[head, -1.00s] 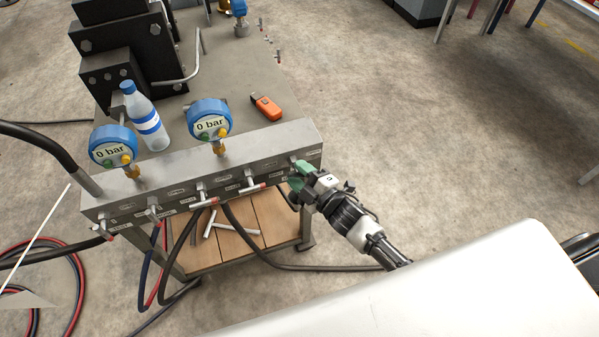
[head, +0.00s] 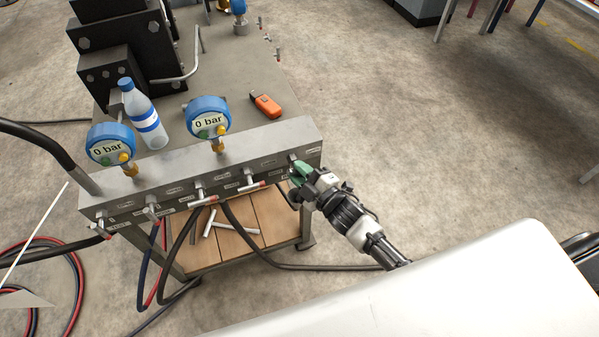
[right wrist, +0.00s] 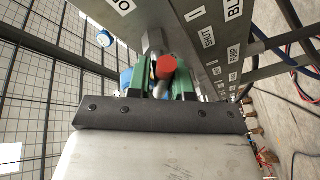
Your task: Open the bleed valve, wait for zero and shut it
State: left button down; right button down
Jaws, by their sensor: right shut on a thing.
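The bleed valve is at the right end of the grey manifold block (head: 230,165). Its lever, with a red tip (right wrist: 166,67), lies between the green fingers of my right gripper (head: 298,174). The right wrist view shows the gripper (right wrist: 160,84) shut on this lever. Labels beside it read "SHUT" and, partly cut off, "BL". Two blue gauges, the left one (head: 110,146) and the right one (head: 208,119), both read "0 bar". My left gripper is out of view.
Other T-handled valves (head: 252,185) line the block's front to the left. A water bottle (head: 144,118) and an orange device (head: 266,105) stand on the cart top. Hoses (head: 60,260) hang and lie at the left.

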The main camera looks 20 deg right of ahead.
jog(key=m+t+b, duration=0.1)
jog(key=m, duration=0.1)
jog(key=f+m+t+b, duration=0.1)
jog(key=m+b, duration=0.1)
jog(key=m, duration=0.1)
jog(key=shift+s+a+m, duration=0.1)
jog(key=shift+m, duration=0.2)
jog(key=m+t+h+b, duration=0.1)
jog(key=m, duration=0.3)
jog(key=shift+t+b, duration=0.3)
jog(key=shift+r+m+t+h+b, duration=0.1)
jog(key=shift+m+t+h+b, duration=0.55)
jog(key=shift+m, duration=0.95)
jog(key=shift+m+h, duration=0.25)
jog(key=shift+m, duration=0.05)
jog(key=c, duration=1.3)
grip_release()
jog(key=shift+o, duration=1)
jog(key=shift+r, duration=0.2)
jog(key=b+v, duration=0.1)
jog(key=v, duration=0.9)
jog(key=shift+s, duration=0.35)
